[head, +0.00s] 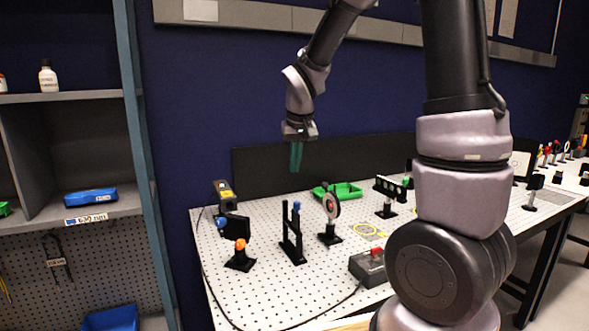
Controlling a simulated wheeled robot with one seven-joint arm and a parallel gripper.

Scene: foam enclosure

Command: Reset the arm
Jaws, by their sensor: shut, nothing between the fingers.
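My arm rises at the right of the head view, bends over the top edge and comes down again at the middle. My gripper (296,157) hangs at its end, pointing down, with its green fingers shut and nothing between them. It is above the back part of the perforated optical table (265,290), in front of the dark panel, apart from the things on the table. My upper arm links hide part of the table's right side.
Several black optical mounts stand on the table, including one with an orange knob (240,258) and a blue-topped post (292,235). A green tray (337,192) lies behind. A grey box with a red switch (370,266) sits at the front. Shelves (70,160) stand left.

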